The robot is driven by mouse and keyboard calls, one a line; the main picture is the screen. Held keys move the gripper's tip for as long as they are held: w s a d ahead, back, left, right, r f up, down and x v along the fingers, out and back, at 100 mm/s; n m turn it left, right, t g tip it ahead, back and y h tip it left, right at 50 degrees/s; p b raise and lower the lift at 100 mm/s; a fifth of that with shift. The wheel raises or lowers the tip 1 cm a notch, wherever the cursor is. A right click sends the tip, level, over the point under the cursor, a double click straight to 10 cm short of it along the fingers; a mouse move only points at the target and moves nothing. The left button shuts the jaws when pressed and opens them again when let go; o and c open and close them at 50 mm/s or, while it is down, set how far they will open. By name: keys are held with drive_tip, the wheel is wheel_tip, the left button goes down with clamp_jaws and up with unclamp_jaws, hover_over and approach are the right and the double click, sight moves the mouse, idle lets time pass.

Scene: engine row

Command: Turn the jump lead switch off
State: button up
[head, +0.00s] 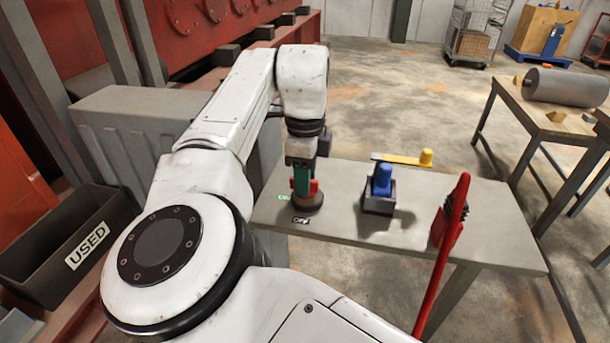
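A switch with a round dark brown base (308,202) stands at the left end of the grey table, and red parts show just above it. A green "ON" label (285,198) lies to its left and a dark "OFF" label (301,220) in front of it. My gripper (302,182) points down right at this switch, with a green part visible at its end. The fingers overlap the red part, so I cannot tell whether they are open or closed on it. The switch's handle is mostly hidden.
A dark "USED" bin (55,262) is at left. A second table (520,105) holds a grey cylinder (568,86).

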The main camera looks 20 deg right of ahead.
drive_tip(key=shift+c, duration=0.4)
clamp_jaws()
